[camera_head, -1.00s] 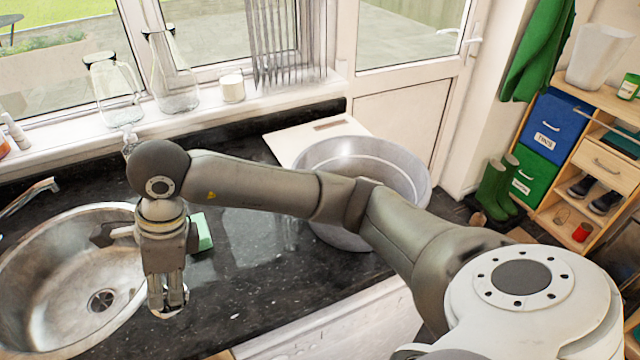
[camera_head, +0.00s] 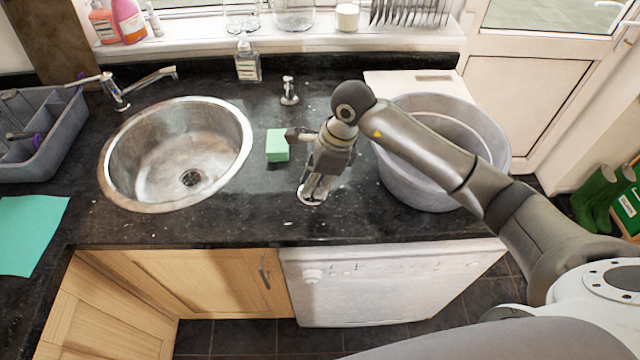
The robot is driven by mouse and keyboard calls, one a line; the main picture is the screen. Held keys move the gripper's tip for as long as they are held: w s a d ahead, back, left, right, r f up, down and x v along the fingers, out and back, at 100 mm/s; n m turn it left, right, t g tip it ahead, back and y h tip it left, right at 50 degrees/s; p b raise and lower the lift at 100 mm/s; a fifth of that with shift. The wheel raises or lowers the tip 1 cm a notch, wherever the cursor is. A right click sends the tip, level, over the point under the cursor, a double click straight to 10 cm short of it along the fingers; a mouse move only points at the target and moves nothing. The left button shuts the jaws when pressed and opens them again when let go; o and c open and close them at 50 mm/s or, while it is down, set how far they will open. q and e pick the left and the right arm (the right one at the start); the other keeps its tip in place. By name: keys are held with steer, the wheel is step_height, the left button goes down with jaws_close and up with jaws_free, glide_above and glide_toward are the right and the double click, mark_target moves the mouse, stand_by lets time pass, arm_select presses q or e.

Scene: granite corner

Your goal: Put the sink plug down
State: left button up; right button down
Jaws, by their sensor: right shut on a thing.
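The sink plug (camera_head: 312,199) is a small round metal disc at the fingertips of my right gripper (camera_head: 313,188). My right gripper points down and is shut on the plug, over the dark granite counter between the sink and the grey tub. The plug is at or just above the counter surface; I cannot tell whether it touches. The round steel sink (camera_head: 122,180) lies to the left, with its drain hole (camera_head: 190,177) open. My left gripper is not in view.
A green sponge (camera_head: 277,146) lies just left of my right gripper. A large grey tub (camera_head: 415,190) stands to the right. A soap bottle (camera_head: 248,62) and a small metal fitting (camera_head: 289,92) stand behind. A dish rack (camera_head: 62,140) and teal cloth (camera_head: 30,232) are at left.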

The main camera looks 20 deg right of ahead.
steer(key=shift+w+d+f, duration=0.3)
steer(key=shift+w+f, duration=0.05)
steer(key=shift+f, duration=0.25)
steer(key=f+p, duration=0.2)
steer(key=f, duration=0.1)
steer(key=shift+w+d+f+p, duration=0.15)
steer(key=shift+d+f+p, duration=0.05)
steer(key=shift+d+p, duration=0.2)
steer(key=shift+f, duration=0.25)
steer(key=shift+f, duration=0.1)
steer(key=shift+f+b, duration=0.15)
steer(key=shift+b, duration=0.15)
steer(key=c, duration=1.3)
jaws_free()
steer(key=shift+c, duration=0.2)
